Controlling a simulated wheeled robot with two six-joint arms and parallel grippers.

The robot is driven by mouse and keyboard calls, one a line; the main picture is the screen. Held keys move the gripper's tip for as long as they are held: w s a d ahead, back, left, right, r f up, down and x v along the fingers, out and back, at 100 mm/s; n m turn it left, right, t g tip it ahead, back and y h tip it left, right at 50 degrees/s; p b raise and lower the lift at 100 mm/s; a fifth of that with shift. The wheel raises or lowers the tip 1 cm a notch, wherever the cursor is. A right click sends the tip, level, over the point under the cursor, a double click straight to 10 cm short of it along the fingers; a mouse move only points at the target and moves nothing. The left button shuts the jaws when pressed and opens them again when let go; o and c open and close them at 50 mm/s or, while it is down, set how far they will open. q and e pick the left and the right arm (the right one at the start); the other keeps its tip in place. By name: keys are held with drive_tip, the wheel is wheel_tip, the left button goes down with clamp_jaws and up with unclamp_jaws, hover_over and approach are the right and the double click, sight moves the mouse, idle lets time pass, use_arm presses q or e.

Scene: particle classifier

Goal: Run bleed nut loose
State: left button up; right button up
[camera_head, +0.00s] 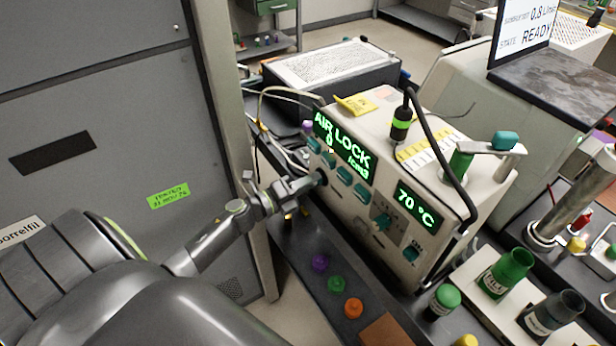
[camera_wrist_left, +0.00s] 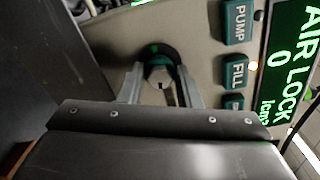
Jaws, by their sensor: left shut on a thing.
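The bleed nut (camera_wrist_left: 158,72) is a small green-and-dark round part on the left side of the instrument's front panel in the wrist view. My left gripper (camera_wrist_left: 160,85) is at it, with one finger on each side, shut on it. In the head view the left gripper (camera_head: 318,181) reaches the panel's lower left corner, and its fingers hide most of the nut. The beige instrument (camera_head: 460,125) shows "AIR LOCK 0" on a green display (camera_head: 342,145) and "70 °C" on a second one (camera_head: 417,205). My right gripper is not in view.
Purple (camera_head: 320,263), green (camera_head: 336,284) and orange (camera_head: 353,308) caps stand on the dark bench below the panel. PUMP (camera_wrist_left: 238,20) and FILL (camera_wrist_left: 237,72) buttons sit close beside the gripper. A grey cabinet (camera_head: 100,110) stands at left.

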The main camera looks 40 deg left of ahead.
use_arm(q)
drive_tip(key=n+p, duration=0.2)
drive_tip(key=n, duration=0.1)
drive_tip(key=n+p, duration=0.1)
drive_tip(key=shift+r+n, duration=0.3)
drive_tip(key=n+p, duration=0.2)
drive_tip(key=n, duration=0.1)
drive_tip(key=shift+n, duration=0.4)
drive_tip(key=shift+w+f+n+p, duration=0.1)
drive_tip(key=shift+n+p, duration=2.1)
drive_tip(key=shift+n, duration=1.6)
drive_tip(key=o, duration=1)
drive_tip(key=shift+w+d+f, duration=0.1)
drive_tip(key=shift+w+f, duration=0.05)
drive_tip(key=shift+f, duration=0.05)
drive_tip(key=shift+s, duration=0.25)
